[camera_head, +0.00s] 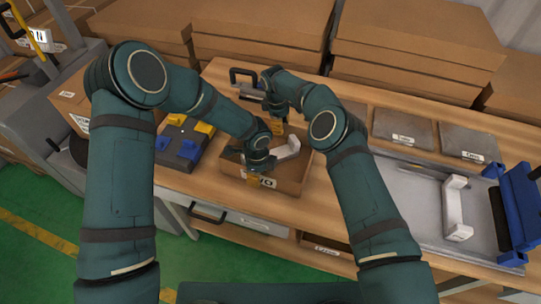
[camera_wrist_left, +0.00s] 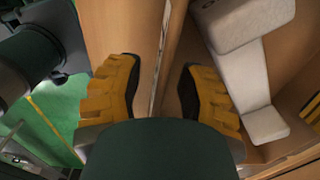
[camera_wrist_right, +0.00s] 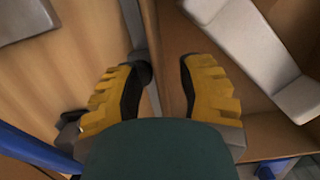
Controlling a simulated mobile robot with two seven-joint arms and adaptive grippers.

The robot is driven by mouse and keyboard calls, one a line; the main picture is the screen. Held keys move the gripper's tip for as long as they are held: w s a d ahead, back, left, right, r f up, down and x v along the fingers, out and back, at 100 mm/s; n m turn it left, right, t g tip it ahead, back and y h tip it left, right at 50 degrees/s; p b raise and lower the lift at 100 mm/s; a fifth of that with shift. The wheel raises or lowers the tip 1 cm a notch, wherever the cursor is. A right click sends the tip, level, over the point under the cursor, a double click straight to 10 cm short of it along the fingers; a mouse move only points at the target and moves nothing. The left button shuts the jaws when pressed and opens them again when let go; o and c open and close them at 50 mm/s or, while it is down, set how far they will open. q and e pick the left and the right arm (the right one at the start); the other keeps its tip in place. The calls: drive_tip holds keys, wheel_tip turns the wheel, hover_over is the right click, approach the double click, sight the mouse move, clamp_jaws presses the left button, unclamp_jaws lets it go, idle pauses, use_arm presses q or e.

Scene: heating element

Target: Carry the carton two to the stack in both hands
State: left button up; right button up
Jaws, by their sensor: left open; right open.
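The carton (camera_head: 294,186) is an open brown box on the wooden table, with a white bracket-shaped part (camera_head: 287,150) inside and a partly hidden label on its front. My left gripper (camera_head: 254,178) is at the carton's near wall, open. In the left wrist view its yellow fingers (camera_wrist_left: 155,90) stand on either side of the carton wall (camera_wrist_left: 172,50), apart from it. My right gripper (camera_head: 279,128) is at the far wall, open. In the right wrist view its fingers (camera_wrist_right: 157,92) also straddle a carton wall (camera_wrist_right: 152,45). The white part also shows there (camera_wrist_right: 258,50).
A dark tray with blue and yellow pieces (camera_head: 185,143) lies left of the carton. Large stacked cartons (camera_head: 415,50) stand behind the table. A grey tray (camera_head: 400,195) with another white part (camera_head: 454,208) and a blue fixture (camera_head: 524,205) are at right.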

use_arm(q)
drive_tip(key=shift+o, duration=0.3)
use_arm(e)
drive_tip(key=shift+o, duration=0.3)
use_arm(q)
clamp_jaws()
use_arm(e)
clamp_jaws()
use_arm(q)
drive_tip(key=shift+r, duration=0.1)
use_arm(e)
drive_tip(key=shift+r, duration=0.1)
